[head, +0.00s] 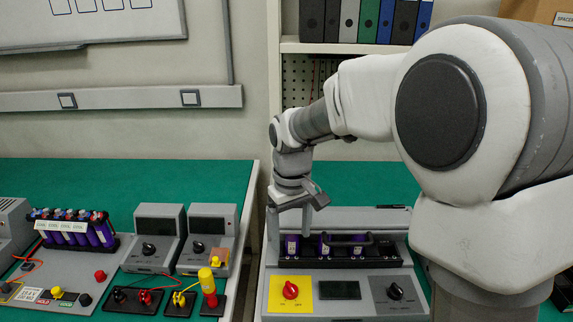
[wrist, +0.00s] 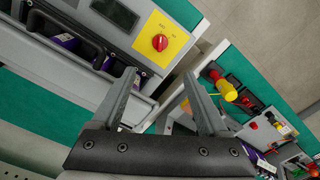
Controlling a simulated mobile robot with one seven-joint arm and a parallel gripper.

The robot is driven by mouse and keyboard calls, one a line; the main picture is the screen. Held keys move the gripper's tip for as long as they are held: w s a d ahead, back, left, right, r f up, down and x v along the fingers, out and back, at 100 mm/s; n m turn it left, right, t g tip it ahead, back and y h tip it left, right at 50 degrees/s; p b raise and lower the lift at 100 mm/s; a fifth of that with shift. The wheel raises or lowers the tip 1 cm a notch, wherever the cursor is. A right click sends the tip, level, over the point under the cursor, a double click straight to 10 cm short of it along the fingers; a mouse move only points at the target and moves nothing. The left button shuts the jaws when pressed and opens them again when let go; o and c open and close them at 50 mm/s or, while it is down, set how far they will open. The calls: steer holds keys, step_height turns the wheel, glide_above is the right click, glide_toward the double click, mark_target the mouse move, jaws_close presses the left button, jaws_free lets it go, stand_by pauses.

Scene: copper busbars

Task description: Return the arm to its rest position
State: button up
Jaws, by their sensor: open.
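My gripper (head: 299,201) hangs from my arm above the left part of the grey battery station. In the wrist view my gripper (wrist: 164,98) shows two grey fingers spread apart with nothing between them. My arm reaches in from the right of the head view, and its large white shoulder covers much of that side. The grey station (head: 340,284) stands below the gripper, with purple cells (head: 292,246) in its dark tray and a black bar handle (head: 346,242) across it. It also shows in the wrist view, with its red knob (wrist: 160,42) on a yellow panel.
On the left bench stand a purple battery pack (head: 72,230), two grey meters (head: 158,240), coloured clip leads (head: 145,298) and a yellow-and-red screwdriver (head: 208,284). A shelf of binders (head: 360,20) stands behind. A gap separates the two green benches. The rear of the left bench is clear.

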steer(key=s+d+r+m+t+p, duration=0.2)
steer(key=s+d+r+m+p, duration=0.1)
steer(key=s+d+r, duration=0.3)
steer(key=s+d+r+m+t+p, duration=0.2)
steer(key=s+d+r, duration=0.4)
steer(key=s+r, duration=0.5)
steer(key=shift+s+d+m+t+p, duration=0.15)
steer(key=shift+s+m+t+p, duration=0.25)
steer(key=shift+s+t+p, duration=0.55)
steer(key=shift+s, duration=0.1)
